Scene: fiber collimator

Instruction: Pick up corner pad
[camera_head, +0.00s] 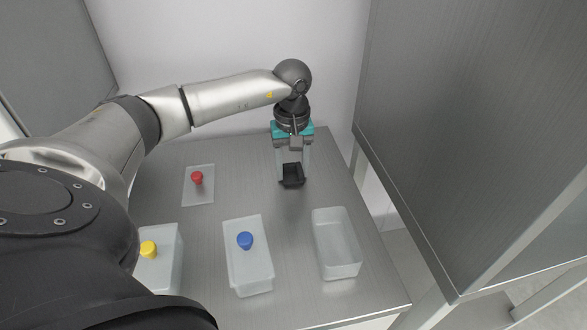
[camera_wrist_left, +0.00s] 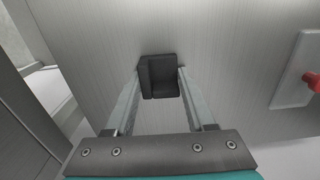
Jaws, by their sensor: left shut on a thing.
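The corner pad (camera_head: 292,176) is a small black angled piece near the back right of the metal table. My left gripper (camera_head: 291,170) comes down over it and is shut on it. In the left wrist view the black corner pad (camera_wrist_left: 159,77) sits between the two pale fingers of my left gripper (camera_wrist_left: 158,82). I cannot tell whether the pad touches the table. My right gripper is not in view.
A flat pale plate (camera_head: 198,192) with a red knob (camera_head: 196,178) lies left of the pad. A lidded box (camera_head: 250,277) with a blue knob (camera_head: 245,240), an open clear bin (camera_head: 338,262) and a box (camera_head: 165,273) with a yellow knob (camera_head: 148,249) stand in front. A grey cabinet (camera_head: 480,120) is on the right.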

